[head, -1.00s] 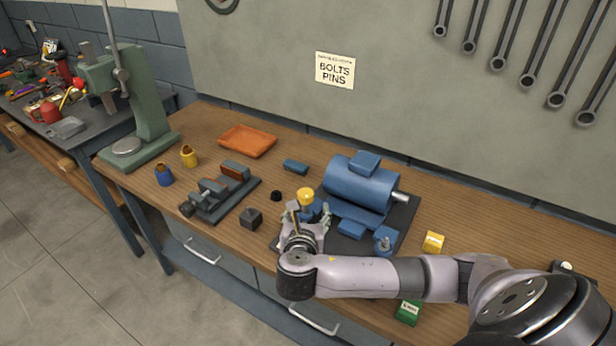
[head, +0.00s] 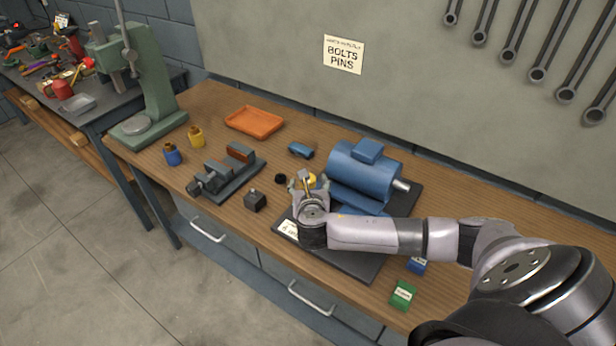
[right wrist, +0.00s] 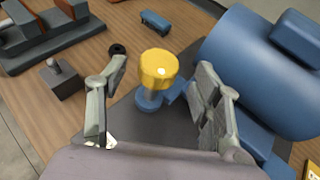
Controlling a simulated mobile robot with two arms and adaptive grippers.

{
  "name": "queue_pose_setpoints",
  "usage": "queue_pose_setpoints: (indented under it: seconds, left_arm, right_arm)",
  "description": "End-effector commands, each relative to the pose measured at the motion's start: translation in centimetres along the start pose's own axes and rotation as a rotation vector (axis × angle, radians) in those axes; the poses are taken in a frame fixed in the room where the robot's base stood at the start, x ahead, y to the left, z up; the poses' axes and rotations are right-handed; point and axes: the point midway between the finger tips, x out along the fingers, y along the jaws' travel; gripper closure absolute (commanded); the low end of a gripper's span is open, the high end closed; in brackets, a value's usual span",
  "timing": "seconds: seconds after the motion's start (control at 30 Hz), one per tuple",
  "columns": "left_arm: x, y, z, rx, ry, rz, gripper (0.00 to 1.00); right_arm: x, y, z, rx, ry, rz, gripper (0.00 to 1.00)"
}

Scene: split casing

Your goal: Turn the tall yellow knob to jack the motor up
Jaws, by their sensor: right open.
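In the head view only a bit of the knob (head: 312,180) shows behind my right gripper (head: 308,188). The right gripper (right wrist: 165,100) is open and empty, with a finger on either side of the knob; I cannot tell that either touches it. The blue motor (head: 364,171) lies on its dark baseplate (head: 350,262), right of the knob; it also fills the right of the wrist view (right wrist: 260,75). My left gripper is not in view.
A vise (head: 226,172), a small dark block (head: 255,201) and a black ring (head: 280,178) lie left of the gripper. An orange tray (head: 254,122) and a small blue part (head: 300,149) are behind.

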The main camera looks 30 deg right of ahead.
Motion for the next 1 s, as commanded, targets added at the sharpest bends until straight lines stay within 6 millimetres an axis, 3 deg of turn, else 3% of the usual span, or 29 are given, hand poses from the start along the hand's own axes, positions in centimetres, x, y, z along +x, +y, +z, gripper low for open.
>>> queue_pose_setpoints:
  seconds: [0.1,0.3,0.67,1.0]
  left_arm:
    - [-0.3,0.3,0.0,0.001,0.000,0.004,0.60]
    - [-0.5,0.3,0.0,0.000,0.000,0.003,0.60]
    - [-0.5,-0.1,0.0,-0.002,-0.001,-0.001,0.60]
    - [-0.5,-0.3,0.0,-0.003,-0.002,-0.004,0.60]
  right_arm:
    - [1.9,0.0,0.1,0.000,0.000,-0.003,0.41]
    - [3.6,0.0,0.0,0.000,0.000,-0.001,0.41]
    - [3.9,0.0,0.0,0.000,0.001,0.000,0.41]
    - [3.9,0.0,0.0,0.000,0.001,0.000,0.64]
